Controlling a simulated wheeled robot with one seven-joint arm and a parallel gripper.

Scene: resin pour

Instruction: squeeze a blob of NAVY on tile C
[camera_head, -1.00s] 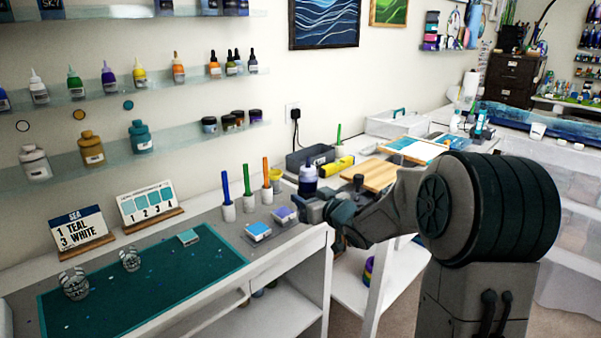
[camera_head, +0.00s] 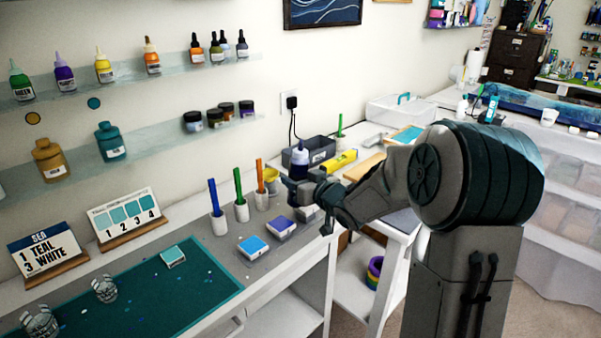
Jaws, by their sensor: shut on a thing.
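My gripper (camera_head: 300,184) is shut on a dark navy bottle with a white label (camera_head: 300,164). The bottle is upright above the bench, near the right end of the row of tiles. A blue-topped tile (camera_head: 253,247) and a purple-topped tile (camera_head: 280,228) sit left of and below my gripper. Another pale block (camera_head: 307,211) shows just under the gripper, partly hidden by it. A teal-topped tile (camera_head: 174,257) lies on the green mat. No tile letters can be read, so I cannot tell which one is tile C.
Cups with blue, green and orange sticks (camera_head: 240,208) stand behind the tiles. A yellow cup (camera_head: 270,176), a grey box (camera_head: 308,152) and a yellow level (camera_head: 340,161) are near the bottle. The green mat (camera_head: 150,292) holds glass cups at left.

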